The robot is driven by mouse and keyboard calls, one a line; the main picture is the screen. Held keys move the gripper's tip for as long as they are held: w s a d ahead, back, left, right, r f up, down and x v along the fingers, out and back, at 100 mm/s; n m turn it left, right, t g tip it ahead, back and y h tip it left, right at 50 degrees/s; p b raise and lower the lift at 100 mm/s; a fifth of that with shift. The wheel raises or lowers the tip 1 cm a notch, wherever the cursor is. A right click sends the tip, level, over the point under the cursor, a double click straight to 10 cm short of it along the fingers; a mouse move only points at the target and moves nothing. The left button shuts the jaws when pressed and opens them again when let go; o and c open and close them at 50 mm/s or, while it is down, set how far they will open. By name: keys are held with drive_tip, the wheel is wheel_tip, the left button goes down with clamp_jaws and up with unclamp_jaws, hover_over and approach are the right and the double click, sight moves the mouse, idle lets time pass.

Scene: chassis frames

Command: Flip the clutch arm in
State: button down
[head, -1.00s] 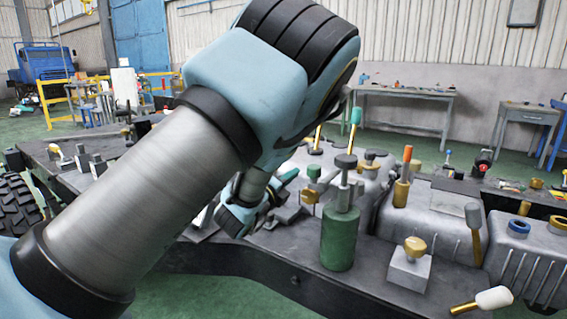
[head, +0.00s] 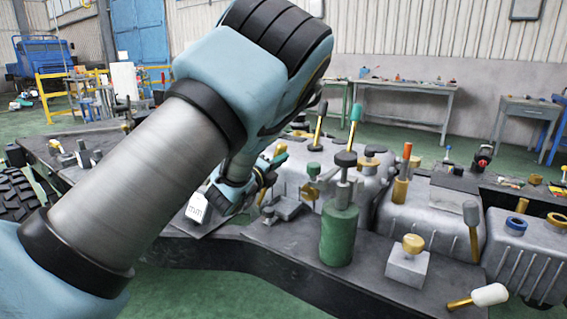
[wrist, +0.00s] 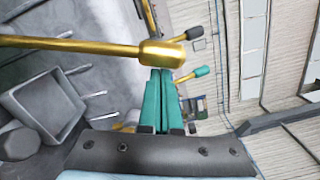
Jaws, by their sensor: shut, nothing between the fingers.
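My gripper (head: 278,160) is shut and empty, low over the left part of the chassis in the head view. In the wrist view my teal fingers (wrist: 160,103) are together. A gold rod with a thick gold end (wrist: 162,53) crosses just in front of the fingertips; I cannot tell whether they touch. In the head view, a gold lever with a black knob (head: 317,126) and one with a teal knob (head: 350,129) stand right of my gripper, both tilted slightly. No label shows which lever is the clutch arm. My forearm hides part of the chassis.
A green cylinder (head: 339,236) stands right of my gripper. Further right are an orange-topped lever (head: 404,174), a grey-handled lever (head: 472,226) and a white-handled lever (head: 487,296). Workbenches stand behind.

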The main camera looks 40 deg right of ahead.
drive_tip(key=w+a+r+n+b, duration=0.2)
drive_tip(key=w+n, duration=0.4)
drive_tip(key=w, duration=0.6)
drive_tip(key=shift+a+r, duration=0.6)
